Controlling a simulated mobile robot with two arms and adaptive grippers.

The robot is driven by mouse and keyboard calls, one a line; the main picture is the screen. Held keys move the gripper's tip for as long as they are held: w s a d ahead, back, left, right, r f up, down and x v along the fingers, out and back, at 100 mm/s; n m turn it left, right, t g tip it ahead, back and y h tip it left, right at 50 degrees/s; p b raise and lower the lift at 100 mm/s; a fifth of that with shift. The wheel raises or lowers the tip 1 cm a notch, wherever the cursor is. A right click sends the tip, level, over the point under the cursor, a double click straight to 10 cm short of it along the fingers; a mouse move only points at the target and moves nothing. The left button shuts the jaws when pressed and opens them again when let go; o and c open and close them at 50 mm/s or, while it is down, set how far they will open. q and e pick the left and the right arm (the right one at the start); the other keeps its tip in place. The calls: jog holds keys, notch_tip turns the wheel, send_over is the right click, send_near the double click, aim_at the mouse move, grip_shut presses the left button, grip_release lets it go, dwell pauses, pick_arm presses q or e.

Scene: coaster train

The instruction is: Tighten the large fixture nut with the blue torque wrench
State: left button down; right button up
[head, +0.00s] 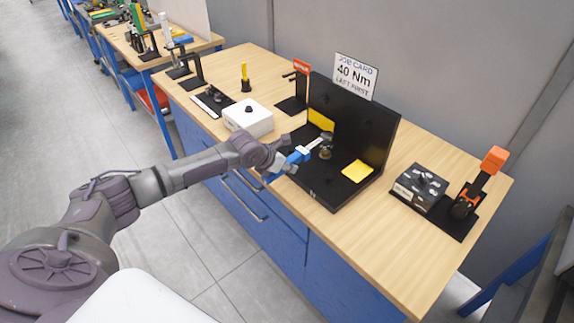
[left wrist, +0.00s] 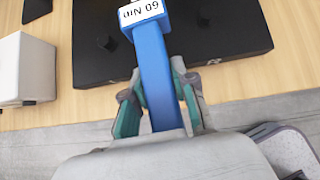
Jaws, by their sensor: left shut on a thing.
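The blue torque wrench (head: 299,156) is in my left gripper (head: 281,170), which is shut on its handle. Its silvery front end (head: 321,140) reaches over the large fixture nut (head: 325,153) on the black fixture (head: 330,195). I cannot tell whether the wrench is seated on the nut or just above it. In the left wrist view the blue handle (left wrist: 156,75) runs between the green-padded fingers (left wrist: 158,100). A white label (left wrist: 142,12) on it shows upside-down text, seemingly 60 Nm. The wrench's front end is out of that view. My right gripper is not in view.
A job card (head: 355,76) reading 40 Nm stands on the fixture's back wall. A white box (head: 247,119) is left of the fixture. A dark box (head: 420,188) and an orange-handled tool (head: 488,170) are to its right. The bench's front right (head: 400,255) is clear.

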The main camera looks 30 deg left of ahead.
pick_arm(q)
jog(key=shift+w+f+b, duration=0.1)
jog(key=shift+w+b, duration=0.05)
jog(key=shift+b, duration=0.15)
jog(key=shift+d+f, duration=0.1)
jog(key=shift+f+b, duration=0.35)
dwell(0.3)
jog(key=shift+f+b, duration=0.3)
jog(key=shift+b, duration=0.1)
dwell(0.9)
jog(key=shift+f+b, duration=0.6)
jog(key=shift+f, duration=0.1)
dwell(0.6)
jog(key=shift+w+r+b, duration=0.2)
jog(key=shift+b, duration=1.4)
jog(key=shift+w+r+m+h+b, duration=0.15)
jog(key=shift+m+h+b, duration=0.2)
jog(key=shift+b, duration=0.9)
jog(key=shift+a+b, duration=0.3)
jog(key=shift+b, duration=0.5)
